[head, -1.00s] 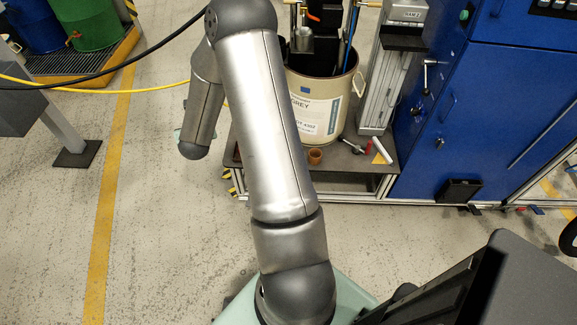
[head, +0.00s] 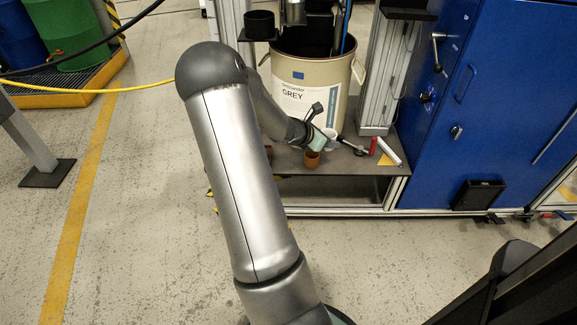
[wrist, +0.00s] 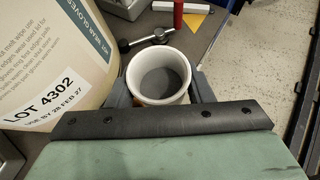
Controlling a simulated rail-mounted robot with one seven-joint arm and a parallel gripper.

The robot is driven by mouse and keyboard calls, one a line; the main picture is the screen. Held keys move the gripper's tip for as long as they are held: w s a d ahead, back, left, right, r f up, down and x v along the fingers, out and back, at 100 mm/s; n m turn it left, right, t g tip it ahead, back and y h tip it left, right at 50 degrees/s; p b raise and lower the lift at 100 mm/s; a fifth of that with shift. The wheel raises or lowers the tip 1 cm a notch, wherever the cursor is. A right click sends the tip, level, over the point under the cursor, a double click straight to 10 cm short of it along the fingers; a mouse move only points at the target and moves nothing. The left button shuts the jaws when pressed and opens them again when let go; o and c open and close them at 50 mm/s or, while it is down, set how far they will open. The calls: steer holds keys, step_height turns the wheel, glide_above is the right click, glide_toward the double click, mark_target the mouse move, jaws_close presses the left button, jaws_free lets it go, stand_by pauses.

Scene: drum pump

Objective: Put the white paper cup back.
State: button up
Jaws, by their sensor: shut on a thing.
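The white paper cup (wrist: 157,76) is upright between the two fingers of my gripper (wrist: 160,90) in the wrist view. My gripper is shut on it. Its inside shows a grey surface. In the head view a small white part of the cup (head: 331,133) shows beside the green body of my gripper (head: 319,140), low over the dark bench plate (head: 340,178) in front of the drum. I cannot tell whether the cup's base touches the plate; it is hidden.
The cream drum (head: 305,100) stands close behind my gripper. A brown pot (head: 312,159) is just in front. A blue cabinet (head: 480,100) stands further right. The plate's front is clear.

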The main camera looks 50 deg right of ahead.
steer(key=w+f+b, duration=0.1)
steer(key=w+f, duration=0.2)
steer(key=w, duration=0.1)
steer(key=w+a+f, duration=0.1)
steer(key=w+f, duration=0.2)
steer(key=w, duration=0.1)
steer(key=w+a+f+b, duration=0.1)
steer(key=w+f, duration=0.2)
steer(key=w, duration=0.1)
steer(key=shift+w+a+b, duration=0.15)
steer(key=shift+w+b, duration=0.1)
steer(key=shift+b, duration=0.1)
steer(key=f+b, duration=0.1)
steer(key=f, duration=0.1)
steer(key=f+b, duration=0.1)
steer(key=f, duration=0.1)
steer(key=shift+w+a, duration=0.1)
steer(key=shift+w, duration=0.3)
steer(key=shift+r, duration=0.1)
steer(key=o, duration=1.1)
steer(key=shift+c, duration=0.2)
